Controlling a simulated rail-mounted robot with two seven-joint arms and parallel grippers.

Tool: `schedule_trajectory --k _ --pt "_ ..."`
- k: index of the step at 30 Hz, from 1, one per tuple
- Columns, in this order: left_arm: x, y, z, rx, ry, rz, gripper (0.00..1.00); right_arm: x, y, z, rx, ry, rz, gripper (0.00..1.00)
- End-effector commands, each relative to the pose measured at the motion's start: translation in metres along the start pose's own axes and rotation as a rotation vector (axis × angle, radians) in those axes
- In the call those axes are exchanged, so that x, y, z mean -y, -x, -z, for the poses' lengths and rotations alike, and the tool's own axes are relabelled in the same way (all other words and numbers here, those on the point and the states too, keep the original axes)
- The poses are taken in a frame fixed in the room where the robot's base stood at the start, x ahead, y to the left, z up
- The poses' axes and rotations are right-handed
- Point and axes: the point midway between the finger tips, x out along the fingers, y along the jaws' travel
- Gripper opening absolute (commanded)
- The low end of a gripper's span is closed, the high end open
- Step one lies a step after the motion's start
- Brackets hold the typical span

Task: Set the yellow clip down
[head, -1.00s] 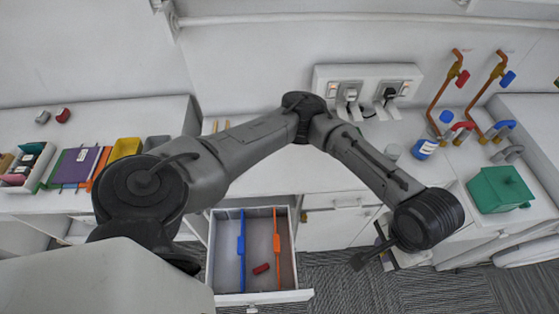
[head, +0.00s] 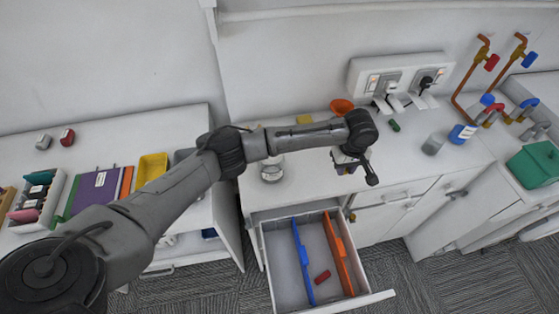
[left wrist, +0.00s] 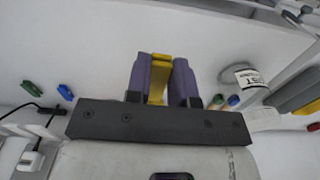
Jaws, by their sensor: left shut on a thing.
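The yellow clip (left wrist: 158,78) is held between the two purple fingers of my left gripper (left wrist: 163,68) in the left wrist view. A white surface lies beyond it in that view. In the head view my left gripper (head: 349,162) is over the front part of the white counter (head: 300,190), behind the open drawer. The clip cannot be made out clearly there. My right gripper is not in view.
The open drawer (head: 380,296) has blue and orange dividers and a red piece (head: 322,277). An orange funnel (head: 341,105), a glass vessel (head: 271,170), a green clip (head: 393,125), a grey cup (head: 433,144) and a blue-labelled bottle (head: 461,133) stand or lie on the counter around my gripper.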

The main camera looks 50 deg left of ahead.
Motion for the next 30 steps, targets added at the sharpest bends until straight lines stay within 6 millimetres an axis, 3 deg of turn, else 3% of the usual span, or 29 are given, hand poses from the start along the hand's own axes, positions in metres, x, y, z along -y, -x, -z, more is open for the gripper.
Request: schedule_trajectory --k 5,18,30 --pt "0.011 -0.007 0.009 -0.001 0.046 0.001 0.00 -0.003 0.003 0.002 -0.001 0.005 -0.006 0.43" --pt "0.077 -0.056 0.058 -0.001 0.049 0.001 0.00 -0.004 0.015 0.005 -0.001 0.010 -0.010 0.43" --pt "0.092 -0.078 0.069 0.001 0.046 0.000 0.00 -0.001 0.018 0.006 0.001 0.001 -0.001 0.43"
